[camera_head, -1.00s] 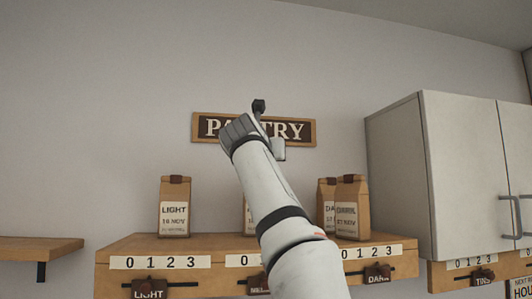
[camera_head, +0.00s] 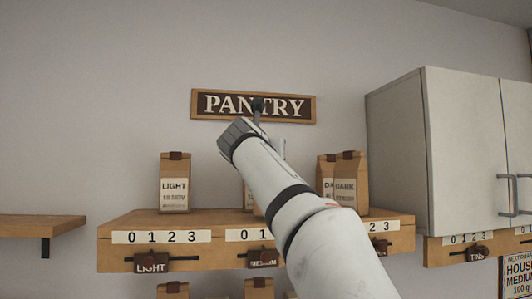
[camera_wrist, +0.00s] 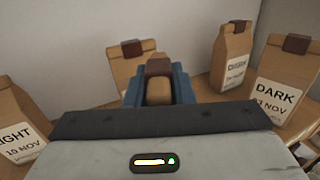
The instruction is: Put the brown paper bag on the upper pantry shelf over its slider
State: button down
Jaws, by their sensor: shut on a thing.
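My gripper (camera_wrist: 158,84) is shut on the top of a brown paper bag (camera_wrist: 158,93) with a dark brown clip, held between blue fingers in the wrist view. The rest of the held bag, its label and its base are hidden, so I cannot tell whether it touches the shelf. The shelf's front has sliders marked LIGHT (camera_head: 151,262), a middle one (camera_head: 262,257), and a partly covered right one (camera_head: 379,246).
A LIGHT bag (camera_head: 174,185) stands on the left and two DARK bags (camera_head: 349,185) on the right. A bag (camera_head: 248,193) behind my arm is partly hidden. Bags (camera_head: 173,291) show below. A cabinet (camera_head: 440,150) is at right, the PANTRY sign (camera_head: 220,104) above.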

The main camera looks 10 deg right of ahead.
jog(key=shift+f+b, duration=0.45)
jog(key=shift+f, duration=0.1)
jog(key=c, duration=1.2)
grip_release()
jog(key=shift+o, duration=0.2)
jog(key=shift+s, duration=0.1)
jog(key=b+v, duration=0.2)
jog(key=v, duration=0.5)
jog(key=shift+s, duration=0.35)
jog(key=shift+a, duration=0.15)
